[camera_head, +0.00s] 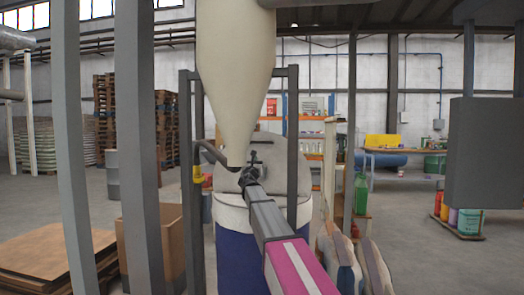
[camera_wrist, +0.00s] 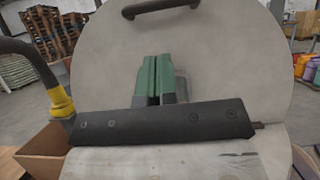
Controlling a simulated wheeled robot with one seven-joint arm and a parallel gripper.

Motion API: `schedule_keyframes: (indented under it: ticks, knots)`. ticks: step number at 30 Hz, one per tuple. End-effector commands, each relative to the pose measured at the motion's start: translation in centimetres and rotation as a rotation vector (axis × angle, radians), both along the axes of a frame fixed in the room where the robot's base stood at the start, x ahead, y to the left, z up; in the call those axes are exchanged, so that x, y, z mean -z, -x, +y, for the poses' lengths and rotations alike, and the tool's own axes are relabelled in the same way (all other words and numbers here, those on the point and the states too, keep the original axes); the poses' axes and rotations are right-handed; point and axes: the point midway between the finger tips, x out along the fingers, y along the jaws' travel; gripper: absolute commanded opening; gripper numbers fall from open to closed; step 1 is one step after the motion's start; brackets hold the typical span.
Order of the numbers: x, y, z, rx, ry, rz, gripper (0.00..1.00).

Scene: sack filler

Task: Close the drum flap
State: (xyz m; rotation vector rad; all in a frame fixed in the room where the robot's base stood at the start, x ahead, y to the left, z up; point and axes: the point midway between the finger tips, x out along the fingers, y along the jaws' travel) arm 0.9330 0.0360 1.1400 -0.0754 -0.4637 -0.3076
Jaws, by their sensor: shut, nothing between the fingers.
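The drum (camera_head: 242,262) stands in the middle of the head view, with a blue body and a whitish upper band. Above its rim is the round light-grey flap (camera_head: 290,165), which appears tilted up; its exact angle is unclear. In the wrist view the flap (camera_wrist: 225,70) fills the upper middle, with a dark handle (camera_wrist: 160,6) at the top edge. A black bolted bar (camera_wrist: 215,122) crosses below it. My gripper (camera_wrist: 156,62) is shut and empty, its green fingers in front of the flap's face; touching or apart, I cannot tell. The head view shows it small and dark (camera_head: 248,175).
A cream funnel (camera_head: 235,80) hangs close above the drum. Dark posts (camera_head: 186,180) flank it, and a dark pipe with a yellow collar (camera_wrist: 62,102) is at the left. A cardboard box (camera_head: 150,245) stands left, filled sacks (camera_head: 375,265) right.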

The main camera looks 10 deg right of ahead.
Motion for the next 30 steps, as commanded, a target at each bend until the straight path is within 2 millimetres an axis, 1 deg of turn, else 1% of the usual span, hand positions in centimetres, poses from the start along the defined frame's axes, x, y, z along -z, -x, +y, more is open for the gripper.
schedule_keyframes:
  ticks: [5, 8, 24, 27, 30]
  knots:
    - [-0.5, -1.0, -0.3, 0.001, 0.001, -0.001, 0.00]
    - [-1.0, -2.0, -0.6, 0.002, -0.001, -0.001, 0.00]
    - [-5.3, -10.2, -3.3, 0.001, -0.002, -0.001, 0.00]
    - [-5.9, -11.2, -3.6, 0.000, -0.002, -0.001, 0.00]
    - [-6.2, -11.8, -3.8, 0.000, -0.002, -0.001, 0.00]
